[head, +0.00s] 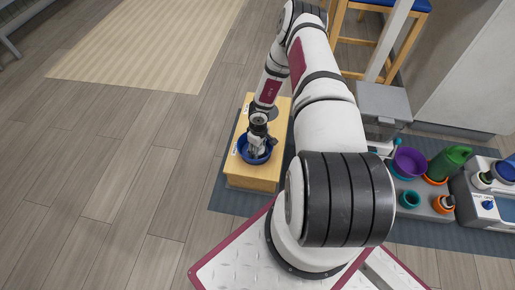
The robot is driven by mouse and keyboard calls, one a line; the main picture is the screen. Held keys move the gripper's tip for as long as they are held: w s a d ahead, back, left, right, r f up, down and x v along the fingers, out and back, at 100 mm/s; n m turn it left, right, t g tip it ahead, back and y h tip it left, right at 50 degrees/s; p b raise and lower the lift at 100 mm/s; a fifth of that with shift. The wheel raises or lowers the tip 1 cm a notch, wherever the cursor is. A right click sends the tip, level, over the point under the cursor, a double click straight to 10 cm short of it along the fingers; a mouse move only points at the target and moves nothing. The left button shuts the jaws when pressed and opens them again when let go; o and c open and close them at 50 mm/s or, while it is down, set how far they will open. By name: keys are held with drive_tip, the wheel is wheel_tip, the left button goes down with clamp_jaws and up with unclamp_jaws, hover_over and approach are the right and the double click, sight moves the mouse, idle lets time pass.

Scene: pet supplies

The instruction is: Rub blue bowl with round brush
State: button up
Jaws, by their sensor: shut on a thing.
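The blue bowl (244,155) sits on a light wooden stand or small table, left of my arm's large base joint. My gripper (257,152) points down into the bowl and hides part of its inside. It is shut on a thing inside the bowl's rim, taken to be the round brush. The brush is too small and covered to make out, and I cannot tell whether it touches the bowl.
The wooden stand (252,177) is on a blue-grey mat (222,192). At right are a purple bowl (410,162), a green watering can (450,163), a teal cup (409,199) and an orange container (443,204). Floor at left is clear, with a beige rug (150,42).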

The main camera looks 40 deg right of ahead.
drive_tip(key=shift+s+f, duration=0.1)
drive_tip(key=shift+s, duration=0.2)
drive_tip(key=shift+w+r+p, duration=0.2)
drive_tip(key=shift+r+p, duration=2)
drive_tip(key=shift+r, duration=0.8)
drive_tip(key=shift+r, duration=0.1)
drive_tip(key=shift+r+p, duration=1.05)
drive_tip(key=shift+r, duration=0.4)
